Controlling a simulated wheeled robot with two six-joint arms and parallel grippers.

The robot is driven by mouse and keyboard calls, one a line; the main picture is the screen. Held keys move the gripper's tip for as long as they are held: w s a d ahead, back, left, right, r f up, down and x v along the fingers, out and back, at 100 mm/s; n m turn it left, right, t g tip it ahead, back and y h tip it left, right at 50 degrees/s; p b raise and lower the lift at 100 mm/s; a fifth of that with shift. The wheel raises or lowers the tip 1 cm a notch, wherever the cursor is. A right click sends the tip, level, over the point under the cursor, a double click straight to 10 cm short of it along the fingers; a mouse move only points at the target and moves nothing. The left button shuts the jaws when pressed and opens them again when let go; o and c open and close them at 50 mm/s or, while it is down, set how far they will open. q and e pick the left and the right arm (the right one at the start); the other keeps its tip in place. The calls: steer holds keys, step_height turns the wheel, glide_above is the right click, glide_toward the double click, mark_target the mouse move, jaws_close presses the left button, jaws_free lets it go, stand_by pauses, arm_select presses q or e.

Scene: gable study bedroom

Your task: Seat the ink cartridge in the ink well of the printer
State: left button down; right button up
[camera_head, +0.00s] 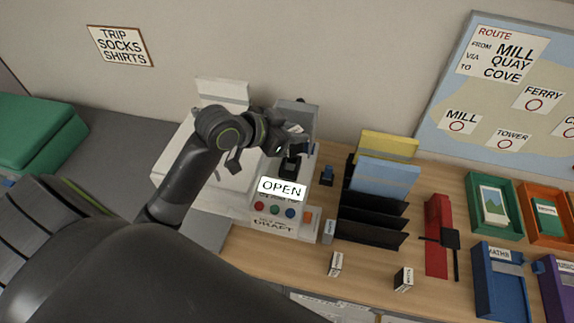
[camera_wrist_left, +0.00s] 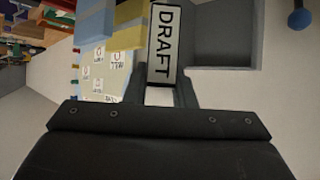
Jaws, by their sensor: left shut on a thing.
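The white printer (camera_head: 175,165) stands on the desk, left of centre in the head view. Its lit panel (camera_head: 282,189) reads OPEN, and its lower front carries the word DRAFT. The dark ink well area (camera_head: 290,168) lies above the panel, partly hidden by my gripper. My left gripper (camera_head: 291,146) is over this area, shut on the ink cartridge. In the left wrist view the ink cartridge (camera_wrist_left: 163,45) shows a white DRAFT label between the fingers. I cannot tell whether it touches the well. My right gripper is not in view.
A black rack (camera_head: 372,222) with a yellow and a blue folder stands right of the printer. Small labelled blocks (camera_head: 335,263) lie in front. A red box (camera_head: 437,235) and coloured trays (camera_head: 498,285) are farther right. Bare desk shows at the front.

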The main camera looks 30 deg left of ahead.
mark_target(293, 128)
arm_select(q)
steer(key=w+a+f+n+y, duration=0.1)
steer(key=f+n+y, duration=0.1)
steer(key=f, duration=0.3)
steer(key=w+a+f+n+y, duration=0.1)
steer(key=w+f+n+y, duration=0.1)
steer(key=f, duration=0.3)
steer(key=w+a+f+n+y, duration=0.1)
steer(key=w+f+n+y, duration=0.1)
steer(key=f+n+y, duration=0.2)
steer(key=shift+a+f+t, duration=0.15)
steer(key=shift+f+t, duration=0.25)
steer(key=shift+f, duration=0.35)
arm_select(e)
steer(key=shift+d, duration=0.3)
